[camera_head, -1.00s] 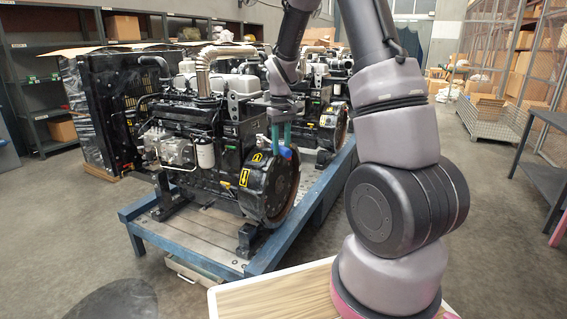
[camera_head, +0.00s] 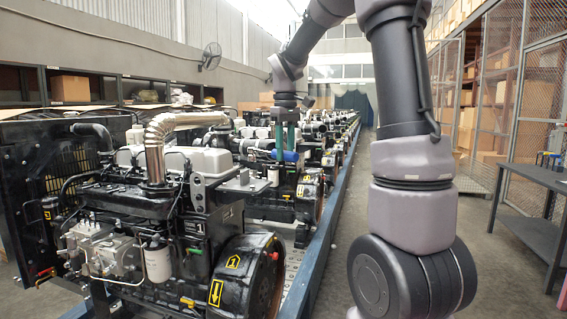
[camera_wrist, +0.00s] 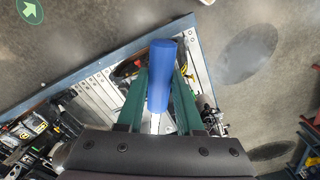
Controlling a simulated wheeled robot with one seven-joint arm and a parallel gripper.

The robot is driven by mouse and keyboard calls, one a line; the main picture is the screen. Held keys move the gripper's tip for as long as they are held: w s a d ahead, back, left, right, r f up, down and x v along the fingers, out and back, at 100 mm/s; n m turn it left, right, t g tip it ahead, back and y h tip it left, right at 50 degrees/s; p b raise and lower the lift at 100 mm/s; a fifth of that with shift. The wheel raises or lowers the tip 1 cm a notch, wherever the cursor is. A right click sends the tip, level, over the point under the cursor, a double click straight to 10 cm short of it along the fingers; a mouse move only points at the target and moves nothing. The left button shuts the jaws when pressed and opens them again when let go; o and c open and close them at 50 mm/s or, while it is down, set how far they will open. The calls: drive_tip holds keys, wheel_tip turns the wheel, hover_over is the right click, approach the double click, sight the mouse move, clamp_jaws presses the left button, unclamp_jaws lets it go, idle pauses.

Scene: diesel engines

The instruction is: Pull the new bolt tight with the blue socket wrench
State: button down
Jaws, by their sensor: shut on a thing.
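My gripper (camera_head: 285,148), with green fingers, is shut on the blue socket wrench (camera_head: 287,156). In the wrist view, the wrench's blue handle (camera_wrist: 161,75) sits between the two fingers (camera_wrist: 160,82) and points away from the palm. A thin metal part of the wrench shows nearer the palm; its socket end cannot be made out. In the head view, the gripper hangs above and beyond the flywheel end of the near engine (camera_head: 150,215). The new bolt cannot be made out in either view.
More engines (camera_head: 300,190) stand in a row on the long blue-edged platform (camera_head: 318,260). A dark workbench (camera_head: 540,182) and caged shelves (camera_head: 500,90) line the right side. Open concrete floor lies between platform and workbench. A silver exhaust pipe (camera_head: 155,150) rises from the near engine.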

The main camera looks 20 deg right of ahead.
drive_tip(key=shift+w, duration=0.15)
drive_tip(key=shift+d+f, duration=0.1)
drive_tip(key=shift+f, duration=4.65)
drive_tip(key=shift+f, duration=0.1)
